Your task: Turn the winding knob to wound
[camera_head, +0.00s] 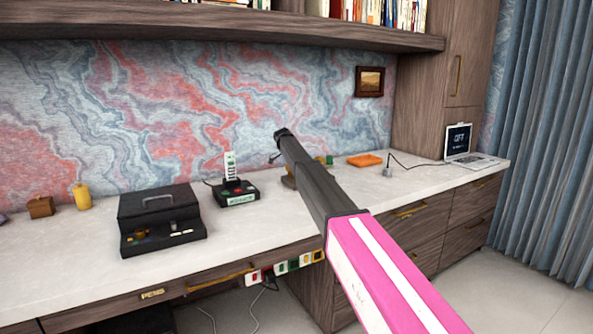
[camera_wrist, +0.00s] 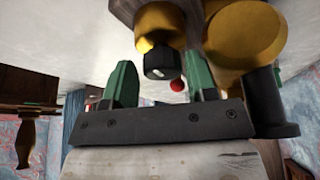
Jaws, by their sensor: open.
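A black knob (camera_wrist: 160,66) with a pale mark, which appears to be the winding knob, shows in the wrist view in front of a brass cylinder (camera_wrist: 157,24). My gripper (camera_wrist: 161,78) is open, with one green finger on each side of the knob in the picture. I see no clear contact; whether the fingers reach around it cannot be told. In the head view my arm covers most of this device; only a brown wooden part (camera_head: 288,182) shows beside the arm.
A larger brass cylinder (camera_wrist: 243,35) and a dark cylinder (camera_wrist: 268,98) stand close on the right in the wrist view. A small red ball (camera_wrist: 177,85) shows beyond the knob. A black cash box (camera_head: 160,215), a black device (camera_head: 236,190) and an orange block (camera_head: 365,160) stand on the desk.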

